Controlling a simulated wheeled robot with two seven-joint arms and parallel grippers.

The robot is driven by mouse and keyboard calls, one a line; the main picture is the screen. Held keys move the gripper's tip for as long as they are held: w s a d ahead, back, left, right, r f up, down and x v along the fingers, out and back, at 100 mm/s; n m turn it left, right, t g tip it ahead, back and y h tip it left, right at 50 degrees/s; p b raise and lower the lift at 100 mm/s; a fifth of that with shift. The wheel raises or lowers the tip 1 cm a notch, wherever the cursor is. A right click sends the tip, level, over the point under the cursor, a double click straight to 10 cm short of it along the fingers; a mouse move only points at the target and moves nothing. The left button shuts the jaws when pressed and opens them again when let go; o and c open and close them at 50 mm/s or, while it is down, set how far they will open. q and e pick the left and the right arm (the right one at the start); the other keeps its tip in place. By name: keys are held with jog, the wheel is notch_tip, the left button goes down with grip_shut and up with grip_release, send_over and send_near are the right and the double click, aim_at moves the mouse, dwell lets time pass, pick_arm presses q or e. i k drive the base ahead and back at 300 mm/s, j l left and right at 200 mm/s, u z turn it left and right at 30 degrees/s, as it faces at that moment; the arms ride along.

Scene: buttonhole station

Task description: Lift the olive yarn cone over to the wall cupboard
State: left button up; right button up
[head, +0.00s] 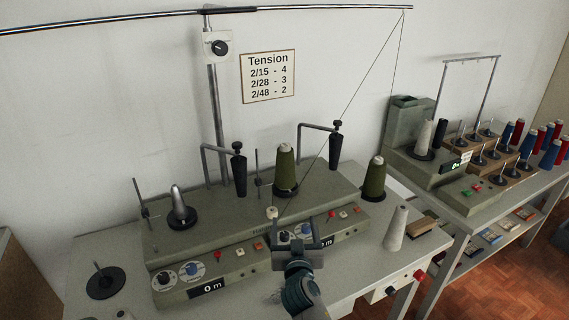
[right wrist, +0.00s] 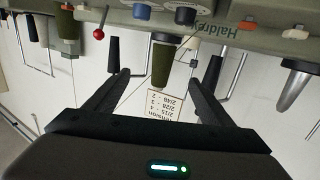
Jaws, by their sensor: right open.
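Two olive yarn cones show. One olive cone (head: 286,166) stands upright on a dark base at the middle of the grey winding machine (head: 225,225). The other olive cone (head: 374,180) stands at the machine's right end. My right gripper (head: 299,240) is open and empty in front of the machine, below and nearer than the middle cone. In the right wrist view, which is upside down, the middle olive cone (right wrist: 162,66) appears between the open fingers (right wrist: 160,92) but beyond them. The second olive cone (right wrist: 67,24) is at upper left there. I see no wall cupboard. My left gripper is not in view.
Black tensioners on bent posts (head: 335,148) and a slanting thread stand close to the middle cone. A pale cone (head: 397,228) stands on the table to the right. A second machine (head: 445,165) and rows of red and blue cones (head: 547,150) are further right.

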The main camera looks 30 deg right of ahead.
aim_at(286, 174)
jog(key=i+l+u, duration=0.1)
jog(key=i+l, duration=0.75)
